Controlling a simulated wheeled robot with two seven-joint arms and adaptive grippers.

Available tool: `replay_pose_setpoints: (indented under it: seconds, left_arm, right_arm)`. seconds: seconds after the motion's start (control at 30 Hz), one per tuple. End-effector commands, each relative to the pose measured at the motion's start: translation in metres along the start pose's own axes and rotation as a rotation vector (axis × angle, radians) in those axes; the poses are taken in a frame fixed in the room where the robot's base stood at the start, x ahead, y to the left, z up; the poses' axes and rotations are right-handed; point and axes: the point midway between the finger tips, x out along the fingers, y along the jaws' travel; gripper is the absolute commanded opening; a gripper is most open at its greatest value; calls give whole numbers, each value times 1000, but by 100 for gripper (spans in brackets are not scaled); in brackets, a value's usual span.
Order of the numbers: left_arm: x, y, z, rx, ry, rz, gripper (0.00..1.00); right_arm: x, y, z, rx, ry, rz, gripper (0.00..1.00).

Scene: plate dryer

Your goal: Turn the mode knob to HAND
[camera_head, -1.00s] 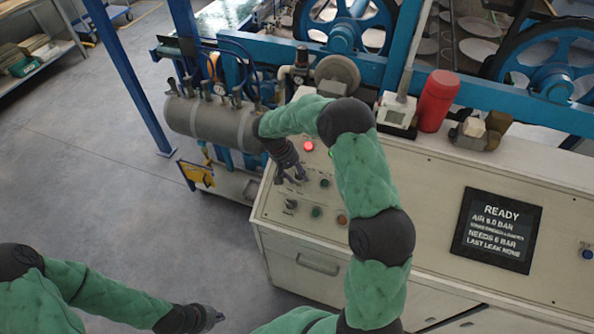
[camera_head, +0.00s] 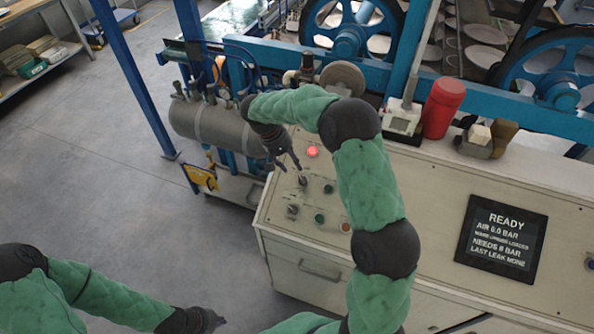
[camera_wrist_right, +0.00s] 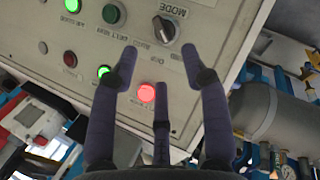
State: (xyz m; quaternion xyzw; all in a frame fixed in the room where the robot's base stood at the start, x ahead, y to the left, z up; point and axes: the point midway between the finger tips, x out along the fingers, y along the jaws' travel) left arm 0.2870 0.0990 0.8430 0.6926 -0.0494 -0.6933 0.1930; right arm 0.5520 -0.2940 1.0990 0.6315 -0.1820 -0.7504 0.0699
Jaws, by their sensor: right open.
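The mode knob (camera_wrist_right: 163,28) is a dark round knob with a pale pointer line, under an upside-down MODE label in the right wrist view. In the head view the knob (camera_head: 303,180) sits on the sloped cream panel, below the lit red lamp (camera_head: 312,151). My right gripper (camera_head: 284,162) is just up and left of it. In the wrist view its fingers (camera_wrist_right: 160,60) are spread with nothing between them, and the knob shows beyond the tips, apart from them. The small position labels are not clearly readable. My left gripper (camera_head: 206,321) is low at the left, its fingers unclear.
A second knob (camera_head: 292,210), green buttons (camera_head: 319,218) and an orange button (camera_head: 345,227) are close by on the panel. A display reading READY (camera_head: 502,238) is to the right. A grey tank (camera_head: 212,122) stands left of the panel. The floor at left is clear.

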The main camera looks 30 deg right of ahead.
Motion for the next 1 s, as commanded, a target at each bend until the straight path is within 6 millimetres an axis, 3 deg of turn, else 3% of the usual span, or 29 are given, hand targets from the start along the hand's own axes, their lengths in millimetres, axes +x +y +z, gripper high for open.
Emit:
replay_pose_setpoints:
  seconds: [0.1,0.3,1.0]
  left_arm:
    - [0,0,0,0,0,0,0]
    - [0,0,0,0,0,0,0]
    - [0,0,0,0,0,0,0]
  right_arm:
    - [-19,0,0,1,2,-1,46]
    - [-33,0,0,-1,-1,0,46]
    - [-34,0,0,0,-2,0,46]
